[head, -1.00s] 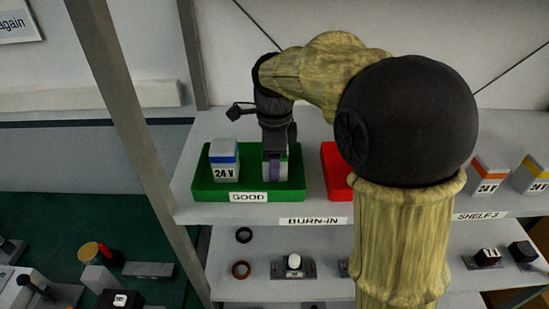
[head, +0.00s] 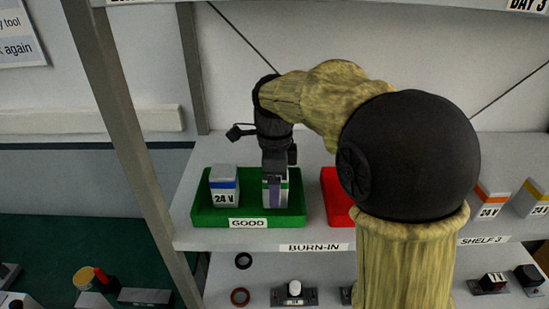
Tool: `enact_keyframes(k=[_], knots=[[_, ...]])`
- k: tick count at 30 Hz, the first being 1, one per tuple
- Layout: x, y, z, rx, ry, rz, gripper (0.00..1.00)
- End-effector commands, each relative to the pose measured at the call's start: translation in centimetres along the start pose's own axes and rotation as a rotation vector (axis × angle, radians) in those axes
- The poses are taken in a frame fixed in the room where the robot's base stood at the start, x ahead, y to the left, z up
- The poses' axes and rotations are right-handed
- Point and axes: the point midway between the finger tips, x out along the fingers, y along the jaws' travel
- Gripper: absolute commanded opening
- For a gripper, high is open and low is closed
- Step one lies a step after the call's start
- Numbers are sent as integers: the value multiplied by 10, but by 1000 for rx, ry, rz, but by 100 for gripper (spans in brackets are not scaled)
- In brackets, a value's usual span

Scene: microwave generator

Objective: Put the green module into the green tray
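The green tray (head: 204,220), labelled GOOD, sits on the shelf at left of centre. The green module (head: 284,198), a pale block with a green band, stands upright in the tray's right half. My gripper (head: 275,187) points down at this module, and a purple-grey finger covers part of its front. The far finger is hidden, so I cannot tell whether the gripper is shut on the module or open around it.
A 24 V module with a blue band (head: 224,186) stands in the tray's left half. A red tray (head: 334,197) is to the right, partly behind my arm. Modules with an orange band (head: 490,200) and a yellow band (head: 535,199) stand farther right. A grey post (head: 135,150) rises at left.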

Motion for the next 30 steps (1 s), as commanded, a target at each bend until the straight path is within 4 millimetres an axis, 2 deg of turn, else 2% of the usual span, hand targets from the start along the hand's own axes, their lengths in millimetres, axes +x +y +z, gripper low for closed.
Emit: enact_keyframes(k=[12, 16, 21, 30], knots=[[-75, -1, 0, 0, -1, -5, 72], [-94, -1, 0, 0, -1, -3, 72], [-106, 0, 0, 0, 0, -1, 72], [-108, 0, 0, 0, 0, 0, 72]])
